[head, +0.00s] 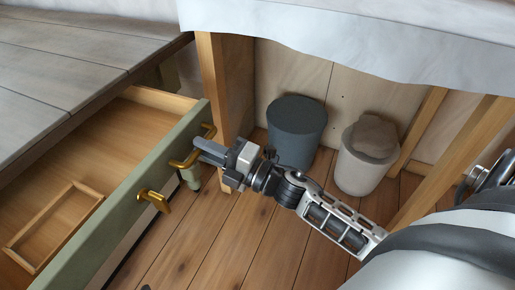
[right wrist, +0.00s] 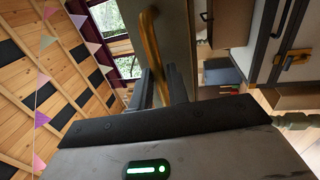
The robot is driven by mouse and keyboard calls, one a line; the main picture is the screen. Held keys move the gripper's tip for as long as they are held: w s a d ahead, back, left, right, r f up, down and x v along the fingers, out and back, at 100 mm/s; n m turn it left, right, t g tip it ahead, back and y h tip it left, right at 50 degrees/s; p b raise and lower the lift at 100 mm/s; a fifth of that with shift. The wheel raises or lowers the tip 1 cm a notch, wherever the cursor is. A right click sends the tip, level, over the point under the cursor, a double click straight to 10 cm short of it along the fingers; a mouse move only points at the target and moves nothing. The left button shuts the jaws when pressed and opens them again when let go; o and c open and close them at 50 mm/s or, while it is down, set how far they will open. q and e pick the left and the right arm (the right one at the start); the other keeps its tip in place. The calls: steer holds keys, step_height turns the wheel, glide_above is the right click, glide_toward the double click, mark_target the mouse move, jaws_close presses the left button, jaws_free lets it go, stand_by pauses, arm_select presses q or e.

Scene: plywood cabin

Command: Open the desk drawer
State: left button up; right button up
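The desk (head: 60,50) has a grey plank top. Its drawer (head: 140,179) is pulled well out, with a green front and a pale wooden inside showing. Brass handle parts sit on the front; the middle one is the brass handle (head: 184,163). My right gripper (head: 203,150) is at this handle, its fingers close together. In the right wrist view the curved brass handle (right wrist: 149,42) runs down between the fingertips of my right gripper (right wrist: 160,82), which look closed on it. My left gripper is not in view.
A small wooden tray (head: 55,225) lies inside the drawer. A wooden post (head: 225,90) stands close beyond the gripper. Floor in front of the drawer is clear.

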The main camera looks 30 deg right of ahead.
steer(key=v, duration=1.4)
steer(key=shift+s+d, duration=0.25)
steer(key=shift+s, duration=0.1)
